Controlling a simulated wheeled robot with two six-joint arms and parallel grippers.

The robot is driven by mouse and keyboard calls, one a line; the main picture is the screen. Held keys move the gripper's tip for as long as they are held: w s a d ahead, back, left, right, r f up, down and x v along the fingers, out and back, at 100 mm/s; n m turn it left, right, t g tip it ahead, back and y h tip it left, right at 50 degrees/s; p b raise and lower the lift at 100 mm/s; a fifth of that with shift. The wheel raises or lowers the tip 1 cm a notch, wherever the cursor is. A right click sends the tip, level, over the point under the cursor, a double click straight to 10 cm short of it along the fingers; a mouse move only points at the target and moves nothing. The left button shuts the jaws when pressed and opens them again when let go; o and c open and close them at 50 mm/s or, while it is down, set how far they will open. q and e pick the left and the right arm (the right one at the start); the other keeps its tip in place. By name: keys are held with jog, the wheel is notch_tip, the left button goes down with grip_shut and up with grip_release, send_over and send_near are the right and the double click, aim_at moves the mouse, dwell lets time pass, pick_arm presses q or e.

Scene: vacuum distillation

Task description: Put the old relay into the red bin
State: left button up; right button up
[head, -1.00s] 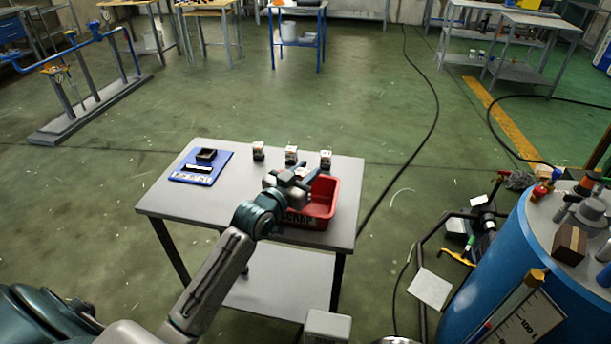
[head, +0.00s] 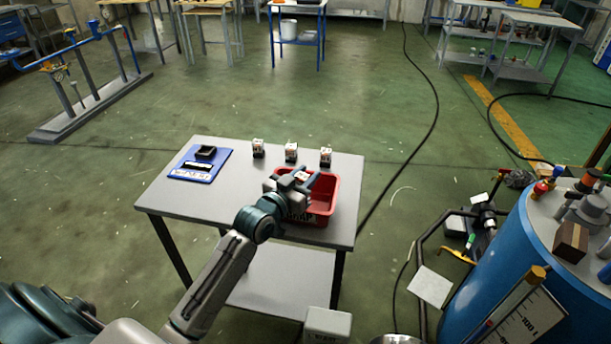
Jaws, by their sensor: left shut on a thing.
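The red bin (head: 328,200) stands at the front right of the small grey table. My left gripper (head: 302,177) reaches over the left part of the bin and is shut on a small relay (head: 300,175) with a pale, reddish-marked top. The arm and gripper hide part of the bin and most of the relay; how high it is above the bin floor I cannot tell. Three similar relays stand in a row behind the bin: a left one (head: 258,148), a middle one (head: 291,152) and a right one (head: 326,157). My right gripper is not in view.
A blue board (head: 214,171) with a black socket (head: 205,153) lies at the table's left. The grey table (head: 186,206) is bare at its front left. A blue tank (head: 495,270) stands at the right. A dark cable (head: 437,110) crosses the floor.

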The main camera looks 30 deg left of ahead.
pick_arm(q)
jog(key=shift+s+f, duration=0.1)
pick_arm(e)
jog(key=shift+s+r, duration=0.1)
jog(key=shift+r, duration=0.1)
pick_arm(q)
jog(key=o, duration=1)
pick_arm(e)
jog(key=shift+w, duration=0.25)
pick_arm(q)
jog(key=shift+r+p, duration=0.55)
jog(key=shift+r, duration=0.1)
jog(key=shift+s+a, duration=0.25)
jog(key=shift+s, duration=1.7)
jog(key=shift+s+a, duration=0.3)
jog(key=shift+s, duration=1.7)
jog(key=shift+s+a, duration=0.25)
jog(key=shift+s, duration=1.7)
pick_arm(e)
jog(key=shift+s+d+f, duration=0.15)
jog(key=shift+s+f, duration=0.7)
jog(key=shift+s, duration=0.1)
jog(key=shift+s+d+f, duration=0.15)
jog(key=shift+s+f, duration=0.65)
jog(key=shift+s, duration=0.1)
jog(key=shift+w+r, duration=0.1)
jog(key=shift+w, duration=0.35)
